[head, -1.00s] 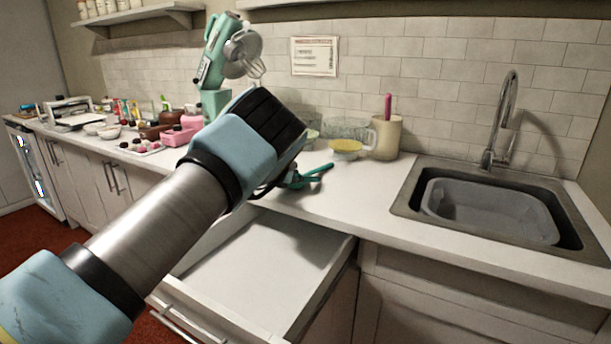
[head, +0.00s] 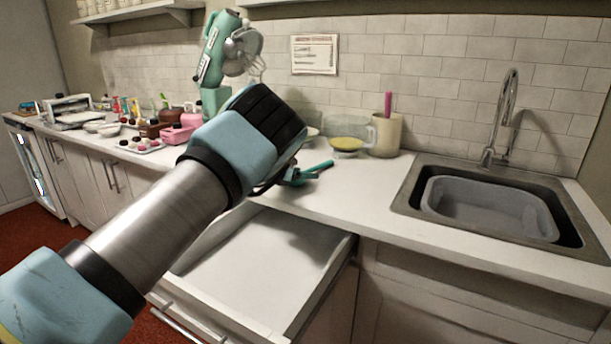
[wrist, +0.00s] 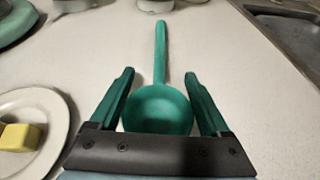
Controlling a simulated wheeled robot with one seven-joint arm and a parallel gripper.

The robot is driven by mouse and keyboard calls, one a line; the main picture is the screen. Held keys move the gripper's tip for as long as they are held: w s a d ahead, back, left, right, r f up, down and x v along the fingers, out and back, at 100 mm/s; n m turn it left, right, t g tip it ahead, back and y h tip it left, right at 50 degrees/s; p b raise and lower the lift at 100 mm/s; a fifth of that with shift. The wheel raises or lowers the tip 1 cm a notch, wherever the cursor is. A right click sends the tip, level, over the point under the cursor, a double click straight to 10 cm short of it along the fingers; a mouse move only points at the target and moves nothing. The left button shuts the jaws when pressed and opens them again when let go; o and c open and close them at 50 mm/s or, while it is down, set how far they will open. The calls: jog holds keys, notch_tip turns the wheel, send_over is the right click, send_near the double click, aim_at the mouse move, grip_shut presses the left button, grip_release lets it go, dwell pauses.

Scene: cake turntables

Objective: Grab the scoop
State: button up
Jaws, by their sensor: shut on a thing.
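The scoop (wrist: 160,106) is teal, with a round bowl and a long straight handle. In the wrist view its bowl is between the two fingers of my gripper (wrist: 161,92), and its handle points away from me. My gripper is shut on the bowl. In the head view the scoop handle (head: 319,167) sticks out to the right of my gripper (head: 288,178), low over the counter. My wrist hides the bowl there. I cannot tell whether the scoop touches the counter.
A plate (wrist: 38,118) with a yellow block is left of my gripper. A glass bowl (head: 347,138), a beige crock (head: 386,135) and a mixer (head: 215,62) stand behind. The sink (head: 425,232) is at right. An open drawer (head: 262,262) is below.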

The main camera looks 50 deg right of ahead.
jog(key=shift+f, duration=0.15)
jog(key=shift+r, duration=0.2)
jog(key=shift+c, duration=0.7)
notch_tip(320, 180, up, 10)
jog(key=b, duration=0.2)
jog(key=shift+f+b, duration=0.15)
jog(key=shift+b, duration=0.2)
grip_shut()
jog(key=o, duration=1)
grip_release()
